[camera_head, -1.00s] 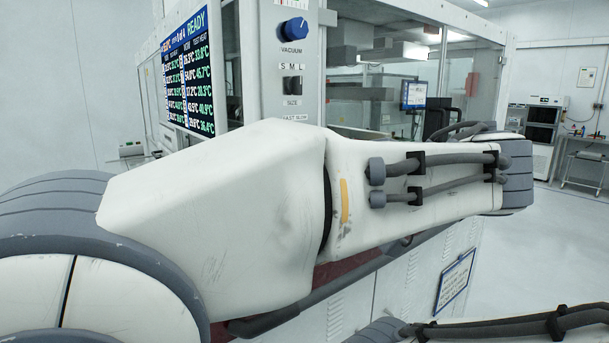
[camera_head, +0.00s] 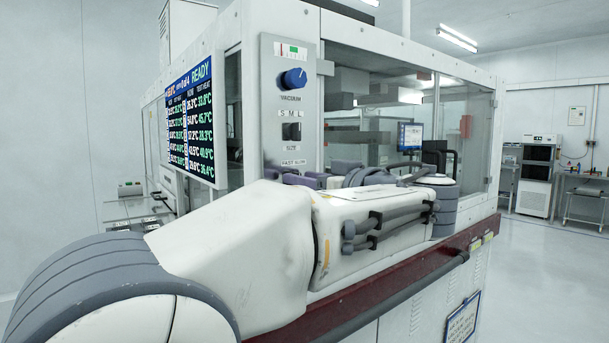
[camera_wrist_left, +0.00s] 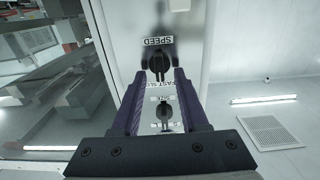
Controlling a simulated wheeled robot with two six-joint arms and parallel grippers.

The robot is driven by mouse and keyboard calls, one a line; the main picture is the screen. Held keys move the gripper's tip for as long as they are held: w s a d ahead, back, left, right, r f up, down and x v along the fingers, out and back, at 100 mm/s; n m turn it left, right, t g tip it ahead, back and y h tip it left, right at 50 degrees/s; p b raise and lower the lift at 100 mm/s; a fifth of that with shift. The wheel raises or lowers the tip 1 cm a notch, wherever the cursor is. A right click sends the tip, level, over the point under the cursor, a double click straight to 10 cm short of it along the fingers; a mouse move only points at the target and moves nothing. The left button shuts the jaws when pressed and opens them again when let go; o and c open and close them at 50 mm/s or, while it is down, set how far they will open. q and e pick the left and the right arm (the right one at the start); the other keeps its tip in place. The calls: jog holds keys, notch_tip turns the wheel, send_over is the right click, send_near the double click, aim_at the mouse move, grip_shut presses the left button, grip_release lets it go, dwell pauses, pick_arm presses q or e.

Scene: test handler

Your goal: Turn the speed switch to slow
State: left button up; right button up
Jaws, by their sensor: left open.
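The speed switch (camera_wrist_left: 157,62) is a dark knob beside the SPEED label, which appears upside down in the left wrist view. The FAST SLOW label (camera_wrist_left: 165,82) is next to it, and it also shows in the head view (camera_head: 293,162). There my arm and gripper hide the switch. My left gripper (camera_wrist_left: 160,74) is open, with purple fingers pointing at the panel on either side of the line to the switch. I cannot tell whether they touch it. In the head view the left gripper (camera_head: 293,178) is partly hidden by its wrist. The switch's setting is unclear. My right gripper is out of view.
The size switch (camera_head: 291,131) and blue vacuum knob (camera_head: 294,78) sit above on the same panel (camera_head: 272,100). A status screen (camera_head: 190,115) stands left of it. Glass windows (camera_head: 465,110) are to the right, and a dark red ledge (camera_head: 400,277) runs below my arm.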

pick_arm(q)
jog(key=shift+w+a, duration=0.1)
grip_shut()
jog(key=shift+f+m, duration=0.1)
jog(key=shift+m, duration=0.3)
jog(key=shift+w+d+f+m+b, duration=0.1)
jog(key=shift+m+b, duration=0.05)
jog(key=shift+m, duration=1.7)
jog(key=shift+w+d+m+b, duration=0.1)
jog(key=shift+d+m+b, duration=0.05)
jog(key=shift+m, duration=1.75)
jog(key=shift+w+d+f+m+b, duration=0.1)
jog(key=shift+m+b, duration=0.05)
jog(key=shift+m, duration=1.7)
